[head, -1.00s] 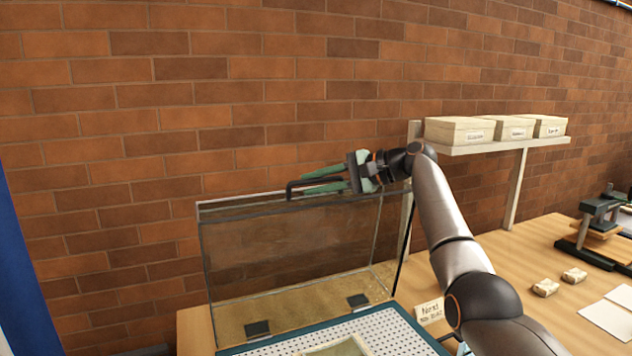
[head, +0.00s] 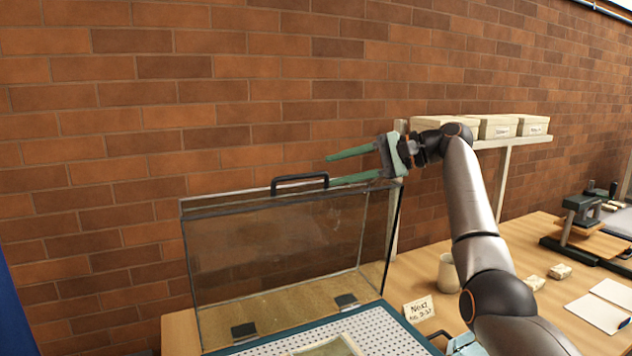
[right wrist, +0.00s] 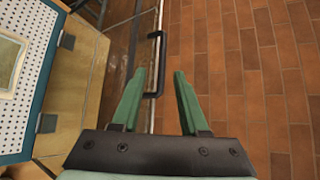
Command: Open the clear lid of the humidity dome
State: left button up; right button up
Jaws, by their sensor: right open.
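The clear lid (head: 280,250) of the humidity dome stands swung up, close to upright, at the back of the teal-rimmed base (head: 388,314). Two dark hinges (head: 345,301) join them. The black handle (head: 300,178) sits on the lid's top edge. My right gripper (head: 329,170) is open and empty at the handle's right end, its green fingers pointing left. In the right wrist view the handle (right wrist: 152,92) shows near the left finger's tip; contact cannot be told. My left gripper is not in view.
A brick wall stands behind the lid. A shelf (head: 480,146) with pale boxes (head: 497,127) is behind my right arm. A cup (head: 448,272), a card sign (head: 419,309) and small blocks (head: 559,271) stand on the wooden table to the right.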

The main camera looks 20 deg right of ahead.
jog(key=shift+v, duration=1.8)
